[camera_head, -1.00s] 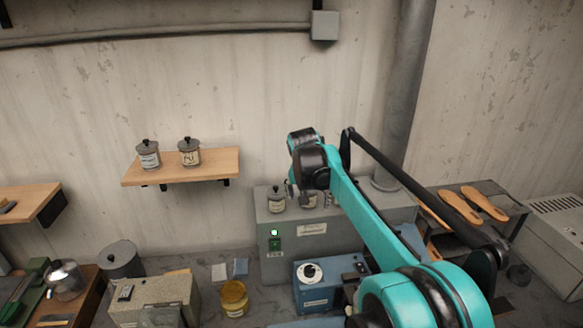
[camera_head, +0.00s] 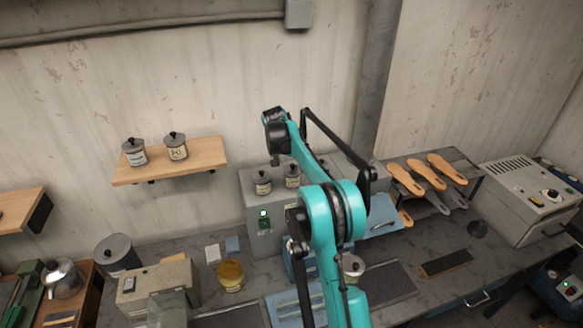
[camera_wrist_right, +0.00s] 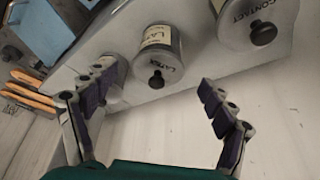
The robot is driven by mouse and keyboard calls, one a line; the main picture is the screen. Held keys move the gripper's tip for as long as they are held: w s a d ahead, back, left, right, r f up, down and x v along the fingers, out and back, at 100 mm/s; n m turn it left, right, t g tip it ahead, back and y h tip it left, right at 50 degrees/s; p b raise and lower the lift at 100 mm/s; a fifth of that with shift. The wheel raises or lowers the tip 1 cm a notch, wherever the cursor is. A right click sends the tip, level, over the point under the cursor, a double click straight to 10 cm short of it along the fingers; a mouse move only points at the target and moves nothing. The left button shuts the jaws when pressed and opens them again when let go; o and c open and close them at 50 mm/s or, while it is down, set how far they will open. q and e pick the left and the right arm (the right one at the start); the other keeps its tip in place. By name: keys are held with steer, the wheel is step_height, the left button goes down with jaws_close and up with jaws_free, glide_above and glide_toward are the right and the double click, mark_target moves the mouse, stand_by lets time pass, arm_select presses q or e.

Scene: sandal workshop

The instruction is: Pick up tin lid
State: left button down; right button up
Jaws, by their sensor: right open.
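Several labelled tins have grey lids with black knobs. In the head view, two tins, left (camera_head: 134,153) and right (camera_head: 176,148), stand on the wooden shelf. Two more, left (camera_head: 262,184) and right (camera_head: 293,178), stand on the grey cabinet; another tin (camera_head: 353,268) is low behind my arm. In the right wrist view, a tin lid with a knob (camera_wrist_right: 158,74) shows between the fingers of my open, empty right gripper (camera_wrist_right: 156,79). A tin marked CONTACT (camera_wrist_right: 250,28) is to the right; a third is partly hidden by the left finger. My left gripper is not in view.
The wooden shelf (camera_head: 205,158) juts from the wall left of my right arm. The grey cabinet (camera_head: 252,214) stands below, with a green light. Orange soles (camera_head: 425,174) lie on a rack at right. A yellow jar (camera_head: 231,274) is on the bench.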

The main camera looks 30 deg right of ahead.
steer(key=shift+d+f, duration=0.3)
steer(key=shift+f, duration=0.2)
steer(key=shift+a+r, duration=0.1)
steer(key=c, duration=1.1)
